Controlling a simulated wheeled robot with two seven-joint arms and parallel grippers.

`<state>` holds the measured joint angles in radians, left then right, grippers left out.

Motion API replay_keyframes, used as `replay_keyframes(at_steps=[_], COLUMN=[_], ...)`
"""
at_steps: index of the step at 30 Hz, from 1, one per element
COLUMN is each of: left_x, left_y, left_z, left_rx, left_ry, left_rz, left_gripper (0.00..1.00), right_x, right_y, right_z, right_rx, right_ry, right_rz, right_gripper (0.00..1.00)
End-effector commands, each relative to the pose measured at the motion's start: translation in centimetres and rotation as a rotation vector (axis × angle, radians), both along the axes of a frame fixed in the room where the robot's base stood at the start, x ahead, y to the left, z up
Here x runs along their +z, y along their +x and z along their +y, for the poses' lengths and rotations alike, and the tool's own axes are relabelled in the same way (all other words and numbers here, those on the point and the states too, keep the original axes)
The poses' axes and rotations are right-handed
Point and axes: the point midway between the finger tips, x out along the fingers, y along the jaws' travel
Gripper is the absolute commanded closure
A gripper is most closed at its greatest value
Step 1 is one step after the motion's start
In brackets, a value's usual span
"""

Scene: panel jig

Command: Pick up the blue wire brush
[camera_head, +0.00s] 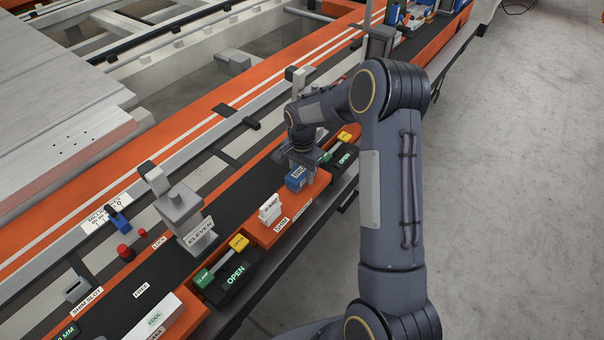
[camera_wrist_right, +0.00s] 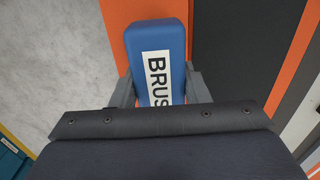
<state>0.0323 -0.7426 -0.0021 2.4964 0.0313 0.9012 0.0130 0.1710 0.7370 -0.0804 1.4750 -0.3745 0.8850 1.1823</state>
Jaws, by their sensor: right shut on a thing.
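The blue wire brush (camera_wrist_right: 154,40) shows in the right wrist view as a blue block with a white label reading "BRUS", the rest of the label being hidden. My right gripper (camera_wrist_right: 158,86) has one finger on each side of it and is shut on it. In the head view the right gripper (camera_head: 298,160) points down over the blue block (camera_head: 298,182), at the front edge of the orange bench. I cannot tell whether the brush touches the surface beneath. My left gripper is not in view.
A white labelled block (camera_head: 270,209) stands on the orange ledge close to the brush. A clamp with a yellow and green handle (camera_head: 222,259) and a grey post labelled "ELEVEN" (camera_head: 180,205) are nearer. Open grey floor (camera_head: 510,190) lies to the right.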

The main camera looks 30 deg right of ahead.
Motion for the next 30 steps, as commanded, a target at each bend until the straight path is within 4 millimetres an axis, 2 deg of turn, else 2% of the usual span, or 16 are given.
replay_keyframes(at_steps=[5, 13, 21, 30], left_x=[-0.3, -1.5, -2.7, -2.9], left_y=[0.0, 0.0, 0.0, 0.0], left_z=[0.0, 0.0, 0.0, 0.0], left_rx=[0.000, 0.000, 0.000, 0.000], left_ry=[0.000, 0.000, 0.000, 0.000], left_rz=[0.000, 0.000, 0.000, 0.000], left_gripper=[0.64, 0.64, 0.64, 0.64], right_x=[2.5, 8.4, 11.1, 12.3], right_y=[0.1, -3.9, -8.9, -11.0], right_z=[0.0, 3.2, 6.9, 8.5], right_rx=[-0.001, 0.005, 0.004, 0.001], right_ry=[0.000, 0.001, 0.002, 0.000], right_rz=[-0.005, -0.008, -0.004, -0.001], right_gripper=[0.83, 0.83, 0.83, 0.83])
